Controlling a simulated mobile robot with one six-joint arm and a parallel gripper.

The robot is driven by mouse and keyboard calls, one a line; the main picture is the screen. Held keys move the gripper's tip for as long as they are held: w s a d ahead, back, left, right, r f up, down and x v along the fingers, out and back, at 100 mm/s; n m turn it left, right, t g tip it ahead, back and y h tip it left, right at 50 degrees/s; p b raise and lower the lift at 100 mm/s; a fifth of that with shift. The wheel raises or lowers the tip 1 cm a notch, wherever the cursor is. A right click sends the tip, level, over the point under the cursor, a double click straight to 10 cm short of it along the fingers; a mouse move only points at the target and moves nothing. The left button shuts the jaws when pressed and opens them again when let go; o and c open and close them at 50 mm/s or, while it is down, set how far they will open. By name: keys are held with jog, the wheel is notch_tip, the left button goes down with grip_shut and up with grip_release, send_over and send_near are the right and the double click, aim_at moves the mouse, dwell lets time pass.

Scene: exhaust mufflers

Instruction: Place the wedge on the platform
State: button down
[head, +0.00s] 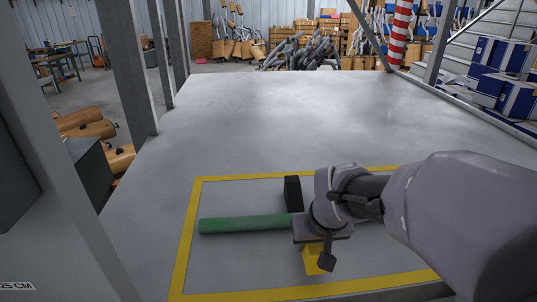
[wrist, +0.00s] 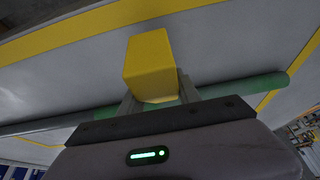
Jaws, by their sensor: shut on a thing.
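My gripper (head: 316,246) is shut on a yellow block (head: 311,263), which appears to be the wedge. In the wrist view the yellow block (wrist: 150,60) sticks out between the two fingers (wrist: 158,95). My gripper holds it over the yellow-outlined area of the grey platform (head: 240,120), at the near end. I cannot tell whether the block touches the surface. Its gripped end is partly hidden by the fingers.
A green bar (head: 245,224) lies across the outlined area, partly behind my gripper. A black block (head: 292,193) stands just beyond it. The far platform is clear. Grey posts (head: 128,70) rise at the left; blue-and-white boxes (head: 505,75) are stacked off the right side.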

jog(key=shift+b+x, duration=0.85)
jog(key=shift+x, duration=0.95)
jog(key=shift+s+a+f, duration=0.15)
jog(key=shift+s, duration=0.05)
jog(key=shift+f, duration=0.2)
jog(key=c, duration=0.8)
grip_release()
jog(key=shift+c, duration=0.2)
jog(key=shift+r, duration=0.1)
